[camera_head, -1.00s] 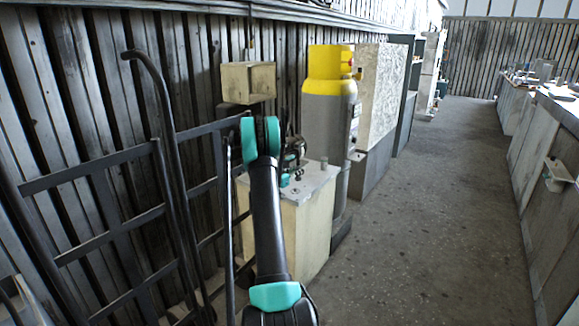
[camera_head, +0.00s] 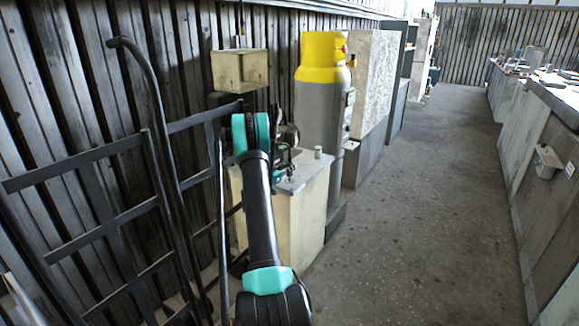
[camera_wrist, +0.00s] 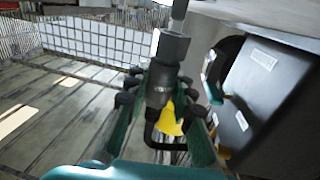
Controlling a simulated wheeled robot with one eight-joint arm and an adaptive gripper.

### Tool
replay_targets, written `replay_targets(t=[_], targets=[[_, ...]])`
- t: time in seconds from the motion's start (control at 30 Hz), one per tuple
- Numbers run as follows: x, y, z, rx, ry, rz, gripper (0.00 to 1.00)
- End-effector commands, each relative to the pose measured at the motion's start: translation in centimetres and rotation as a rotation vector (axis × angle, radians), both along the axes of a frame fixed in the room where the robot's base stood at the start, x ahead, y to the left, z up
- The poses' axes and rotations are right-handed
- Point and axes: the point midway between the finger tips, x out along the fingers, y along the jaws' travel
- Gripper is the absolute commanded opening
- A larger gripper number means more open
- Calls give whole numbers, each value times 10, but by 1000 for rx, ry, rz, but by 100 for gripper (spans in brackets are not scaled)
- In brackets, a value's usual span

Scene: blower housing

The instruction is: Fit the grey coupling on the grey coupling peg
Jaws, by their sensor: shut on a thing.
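My gripper (camera_wrist: 160,95) has teal fingers with black pads, and they close on a dark grey part from both sides in the wrist view. This part, which looks like the grey coupling (camera_wrist: 170,47), has a wider block at its upper end. A thin grey rod extends above it, and a black hooked piece shows below. In the head view my arm hides most of the gripper, which is above the cream cabinet. A small grey upright cylinder (camera_head: 318,152) stands on the cabinet top; I cannot tell whether it is the coupling peg.
The cream cabinet (camera_head: 300,222) stands beside a grey gas cylinder with a yellow top (camera_head: 322,100). A black rack (camera_head: 110,225) is at the left by the ribbed wall. A beige box (camera_head: 239,70) is on the wall. The floor (camera_head: 425,200) at the right is clear.

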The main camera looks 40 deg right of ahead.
Motion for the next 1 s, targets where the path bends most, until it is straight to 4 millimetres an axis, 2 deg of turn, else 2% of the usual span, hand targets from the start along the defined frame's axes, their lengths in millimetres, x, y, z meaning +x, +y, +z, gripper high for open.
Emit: replay_targets(t=[0.37,1.0], targets=[[0,1,0,0,0,0,0],[0,1,-13,0,0,0,0]])
